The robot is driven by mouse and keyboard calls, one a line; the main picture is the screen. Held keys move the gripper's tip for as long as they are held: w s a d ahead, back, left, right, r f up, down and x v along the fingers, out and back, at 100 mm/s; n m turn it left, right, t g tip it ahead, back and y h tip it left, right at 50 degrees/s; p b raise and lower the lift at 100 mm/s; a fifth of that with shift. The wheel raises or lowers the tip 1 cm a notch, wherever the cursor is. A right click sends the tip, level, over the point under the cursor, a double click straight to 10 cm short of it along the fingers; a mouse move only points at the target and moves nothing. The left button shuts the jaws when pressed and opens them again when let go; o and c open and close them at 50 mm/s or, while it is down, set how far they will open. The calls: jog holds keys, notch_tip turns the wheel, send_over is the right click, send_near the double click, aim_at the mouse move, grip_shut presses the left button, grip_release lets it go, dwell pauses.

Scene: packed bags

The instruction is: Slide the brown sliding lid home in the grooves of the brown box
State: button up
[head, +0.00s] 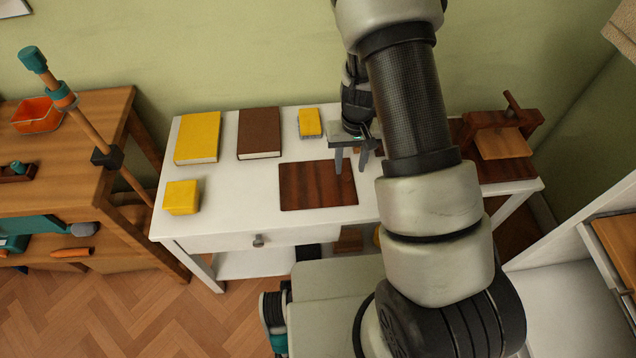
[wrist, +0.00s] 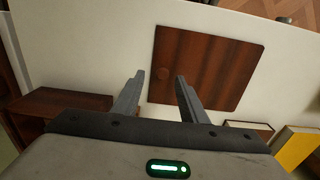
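A flat, dark reddish-brown square panel, which looks like the sliding lid (head: 305,186), lies on the white table. My gripper (head: 350,170) is open over the lid's back right edge. In the wrist view my gripper (wrist: 160,77) has nothing between its fingers; its height above the lid is hard to judge. A dark brown wooden piece (wrist: 60,103) at the left of the wrist view may be the box. My arm hides part of that area in the head view, and no grooves can be made out.
A brown wooden frame with a peg (head: 515,118) and a lighter board stands at the table's right end. A yellow book (head: 198,138), a brown book (head: 259,132), a yellow block (head: 181,197) and a small yellow item (head: 310,122) are on the white table (head: 240,190).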

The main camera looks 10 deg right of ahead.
aim_at(347, 175)
jog(key=f, duration=0.4)
jog(key=shift+w+a+b, duration=0.1)
jog(key=shift+a+b, duration=0.1)
jog(key=shift+b, duration=0.2)
jog(key=shift+c, duration=0.4)
grip_shut()
